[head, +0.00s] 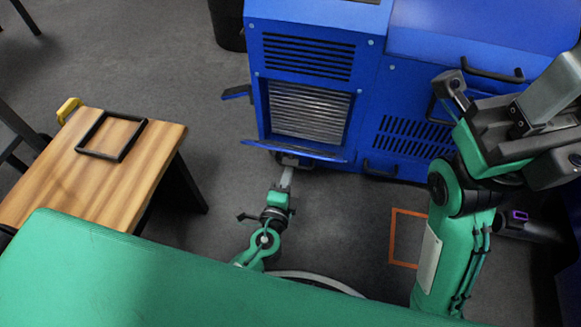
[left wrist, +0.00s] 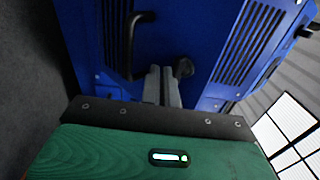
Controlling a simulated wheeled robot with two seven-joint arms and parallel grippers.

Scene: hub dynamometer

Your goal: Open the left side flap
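The left side flap (head: 322,155) is a thin blue panel below the grille of the blue machine. It juts outward, swung down from the grille opening, which is uncovered. My left gripper (head: 287,176) is low in front of the machine, just under the flap's outer edge, at a dark handle (head: 291,161). In the left wrist view its two pale fingers (left wrist: 163,86) are close together, with a black handle part (left wrist: 183,68) beside their tips. They appear shut on it; the grip itself is partly hidden. My right arm is folded at the right; its fingertips cannot be made out.
The blue machine (head: 374,110) has vents and other black handles, one low on the front (head: 380,171). A wooden table (head: 110,185) with a black frame (head: 112,136) stands left. An orange outline (head: 393,238) marks the floor. Dark floor is clear between table and machine.

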